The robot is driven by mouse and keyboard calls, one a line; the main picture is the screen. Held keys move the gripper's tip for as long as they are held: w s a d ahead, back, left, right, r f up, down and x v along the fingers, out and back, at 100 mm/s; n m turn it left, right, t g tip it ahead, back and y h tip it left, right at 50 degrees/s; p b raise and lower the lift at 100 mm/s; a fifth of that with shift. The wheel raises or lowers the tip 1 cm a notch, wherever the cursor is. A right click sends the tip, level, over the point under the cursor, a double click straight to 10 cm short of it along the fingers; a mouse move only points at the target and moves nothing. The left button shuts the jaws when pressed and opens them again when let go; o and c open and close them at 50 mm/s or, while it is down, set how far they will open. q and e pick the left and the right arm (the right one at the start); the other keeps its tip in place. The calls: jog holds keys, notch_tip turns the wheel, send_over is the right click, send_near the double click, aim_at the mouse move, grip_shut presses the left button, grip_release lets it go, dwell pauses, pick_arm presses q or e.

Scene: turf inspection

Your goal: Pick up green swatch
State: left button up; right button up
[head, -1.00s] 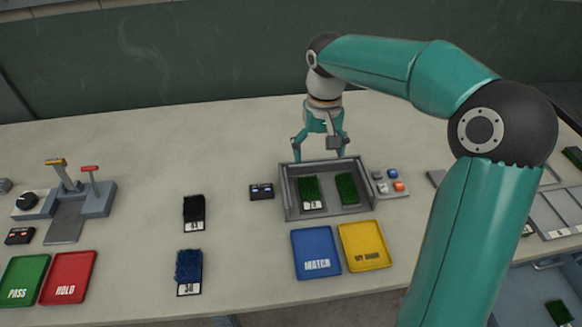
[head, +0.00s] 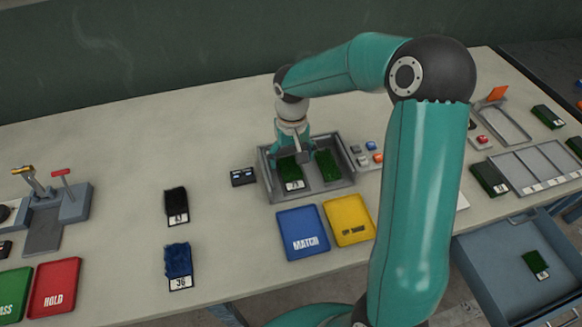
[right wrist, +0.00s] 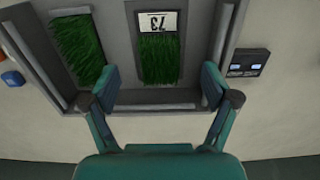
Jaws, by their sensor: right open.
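A green swatch (head: 289,171) with a white number label lies in the left part of a grey tray (head: 345,190). A second green swatch (head: 327,166) lies to its right in the tray. In the right wrist view the labelled green swatch (right wrist: 159,60) reads 73 and lies between my fingers, with the other green swatch (right wrist: 76,48) to the left. My right gripper (head: 292,153) is open over the far part of the labelled swatch; it also shows in the wrist view (right wrist: 157,87). Contact cannot be told. My left gripper is not in view.
A blue MATCH tray (head: 302,233) and a yellow tray (head: 348,221) lie in front. Buttons (head: 367,153) stand right of the grey tray, a small dark box (head: 243,177) left. Black (head: 177,203) and blue (head: 178,260) swatches lie farther left. An open drawer (head: 500,262) is at lower right.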

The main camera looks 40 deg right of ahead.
aim_at(291, 168)
jog(key=f, duration=0.1)
jog(key=f+p, duration=0.1)
jog(key=f, duration=0.2)
jog(key=shift+w+d, duration=0.3)
jog(key=shift+w, duration=0.05)
jog(key=shift+f, duration=0.6)
jog(key=c, duration=0.9)
jog(key=shift+r, duration=0.15)
jog(key=shift+c, duration=0.2)
